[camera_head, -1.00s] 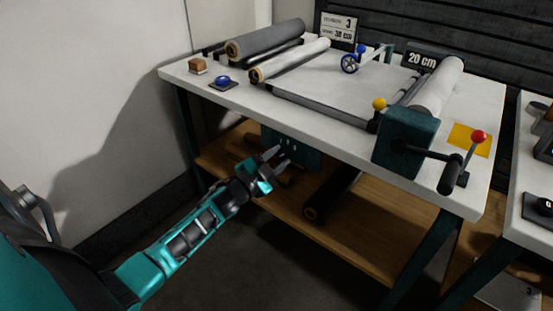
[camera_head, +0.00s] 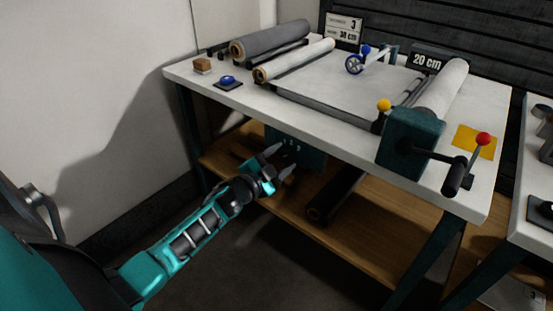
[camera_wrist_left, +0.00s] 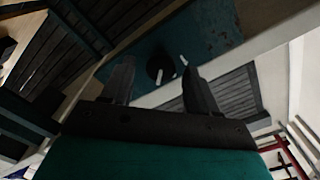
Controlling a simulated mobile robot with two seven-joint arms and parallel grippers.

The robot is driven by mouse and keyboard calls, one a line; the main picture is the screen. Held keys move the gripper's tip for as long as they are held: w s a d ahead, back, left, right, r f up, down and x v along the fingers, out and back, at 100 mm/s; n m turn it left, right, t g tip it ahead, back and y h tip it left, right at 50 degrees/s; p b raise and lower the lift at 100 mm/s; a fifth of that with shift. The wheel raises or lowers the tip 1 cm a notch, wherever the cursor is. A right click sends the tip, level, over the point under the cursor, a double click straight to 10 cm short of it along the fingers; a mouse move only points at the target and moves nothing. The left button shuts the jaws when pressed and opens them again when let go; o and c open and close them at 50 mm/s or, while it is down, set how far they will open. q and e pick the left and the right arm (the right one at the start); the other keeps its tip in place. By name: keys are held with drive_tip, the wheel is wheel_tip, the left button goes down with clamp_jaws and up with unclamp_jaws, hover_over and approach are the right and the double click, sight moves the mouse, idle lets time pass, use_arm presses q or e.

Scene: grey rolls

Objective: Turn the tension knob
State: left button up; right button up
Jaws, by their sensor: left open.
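The tension knob (camera_wrist_left: 160,68) is a round dark knob with a white mark, on a teal panel (camera_wrist_left: 205,30) in the left wrist view. In the head view the teal panel (camera_head: 306,157) hangs under the table's front edge, with small white marks; I cannot make out the knob there. My left gripper (camera_head: 287,158) is open and empty in front of the panel. In the left wrist view the knob shows between the two fingers of the left gripper (camera_wrist_left: 155,64), beyond their tips; contact is not visible. My right gripper is out of view.
The white tabletop (camera_head: 235,97) lies above the gripper, with grey rolls (camera_head: 270,42), a teal crank block (camera_head: 408,142) and a red-tipped lever (camera_head: 482,140). Below is a wooden shelf (camera_head: 370,245) with a dark roll (camera_head: 335,195). The floor before the table is clear.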

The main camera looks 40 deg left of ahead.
use_arm(q)
drive_tip(key=s+a+p, duration=0.1)
drive_tip(key=s+p, duration=0.1)
drive_tip(key=s, duration=1.1)
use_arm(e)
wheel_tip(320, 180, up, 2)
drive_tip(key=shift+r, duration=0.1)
use_arm(q)
drive_tip(key=s+d+n+g+p, duration=0.3)
drive_tip(key=s+d+p, duration=0.2)
drive_tip(key=d, duration=0.4)
drive_tip(key=s+d+n+g+h+p, duration=0.1)
drive_tip(key=s+d+n+g+p, duration=0.3)
drive_tip(key=d, duration=0.5)
drive_tip(key=shift+s+d+r+p, duration=0.15)
drive_tip(key=shift+s+r+p, duration=0.2)
drive_tip(key=shift+s, duration=0.55)
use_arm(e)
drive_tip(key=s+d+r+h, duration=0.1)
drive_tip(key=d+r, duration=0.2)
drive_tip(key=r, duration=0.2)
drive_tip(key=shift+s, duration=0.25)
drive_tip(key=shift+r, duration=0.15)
